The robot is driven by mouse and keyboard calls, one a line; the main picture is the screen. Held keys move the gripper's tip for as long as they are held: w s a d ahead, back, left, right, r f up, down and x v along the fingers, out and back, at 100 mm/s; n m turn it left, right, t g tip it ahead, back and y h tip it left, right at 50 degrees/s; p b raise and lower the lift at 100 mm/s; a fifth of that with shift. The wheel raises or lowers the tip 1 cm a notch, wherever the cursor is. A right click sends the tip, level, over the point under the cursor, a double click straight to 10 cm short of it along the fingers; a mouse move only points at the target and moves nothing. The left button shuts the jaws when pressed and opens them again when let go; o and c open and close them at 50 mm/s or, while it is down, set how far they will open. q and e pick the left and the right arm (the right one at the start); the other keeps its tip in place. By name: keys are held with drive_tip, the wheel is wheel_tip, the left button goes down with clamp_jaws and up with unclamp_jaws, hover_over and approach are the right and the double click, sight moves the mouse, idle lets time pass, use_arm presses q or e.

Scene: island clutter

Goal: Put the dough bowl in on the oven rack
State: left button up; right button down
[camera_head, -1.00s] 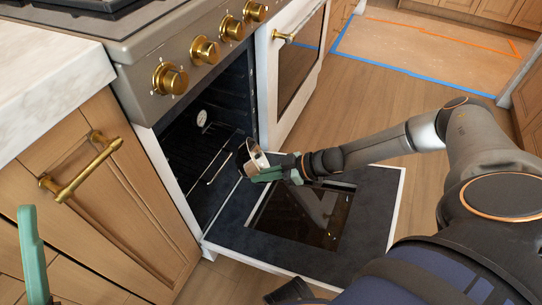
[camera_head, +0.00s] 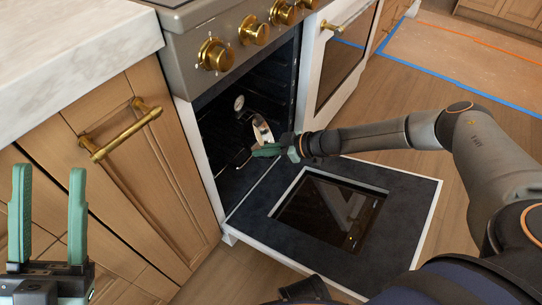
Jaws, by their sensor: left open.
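The dough bowl (camera_head: 262,130) is a small pale bowl, tilted, at the oven opening. My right gripper (camera_head: 267,150) is shut on its lower edge and reaches in over the open door. The oven rack (camera_head: 241,158) shows only as thin pale wires in the dark oven, just left of and below the bowl. I cannot tell whether the bowl touches it. My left gripper (camera_head: 48,215) is open and empty at the lower left, in front of the wooden cabinets, well away from the bowl.
The oven door (camera_head: 252,222) is folded down flat, with a dark glass window. A white round dial (camera_head: 239,103) is inside the oven. Brass knobs (camera_head: 216,55) are above the opening. A cabinet with a brass handle (camera_head: 120,132) stands left. A second closed oven door (camera_head: 345,55) is to the right.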

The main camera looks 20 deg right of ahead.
sight(244, 137)
drive_tip(key=w+a+b, duration=0.1)
drive_tip(key=w, duration=0.1)
drive_tip(key=w+a+b, duration=0.1)
drive_tip(key=w+a, duration=0.1)
drive_tip(key=w, duration=0.1)
drive_tip(key=w+a+b, duration=0.1)
drive_tip(key=w, duration=0.1)
drive_tip(key=shift+w+a, duration=0.2)
drive_tip(key=shift+a, duration=0.05)
drive_tip(key=shift+w+a, duration=0.3)
drive_tip(key=shift+w, duration=0.25)
drive_tip(key=shift+w+a, duration=0.3)
drive_tip(key=shift+w, duration=0.25)
drive_tip(key=c, duration=1)
unclamp_jaws()
